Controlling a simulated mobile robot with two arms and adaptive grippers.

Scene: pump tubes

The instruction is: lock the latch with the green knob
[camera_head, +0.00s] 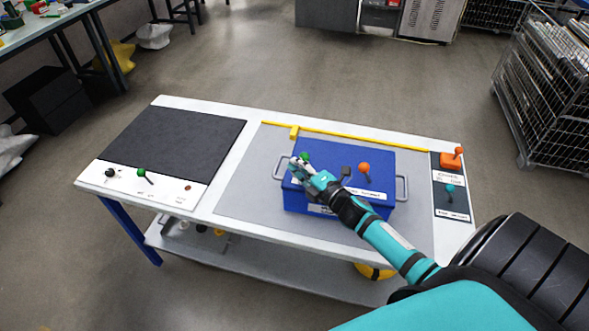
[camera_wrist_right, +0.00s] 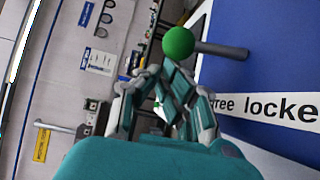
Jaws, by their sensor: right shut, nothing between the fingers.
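The latch's green knob (camera_head: 305,156) shows at the left of the blue box (camera_head: 325,155) on the table, just beyond the tip of my right gripper (camera_head: 299,167). In the right wrist view the green knob (camera_wrist_right: 178,43) sits on a grey stem beside the box's blue surface. My right gripper (camera_wrist_right: 170,85) is shut and empty, with its fingertips a little below the knob in that picture; I cannot tell whether they touch it. An orange knob (camera_head: 364,168) and a dark lever (camera_head: 345,171) are also on the box. My left gripper is not in view.
The box has grey side handles (camera_head: 402,188). A yellow bar (camera_head: 350,135) runs behind it. A black panel (camera_head: 172,140) with another green-knobbed lever (camera_head: 141,172) is at the left. An orange switch (camera_head: 451,160) and a teal-knobbed lever (camera_head: 450,189) are at the right.

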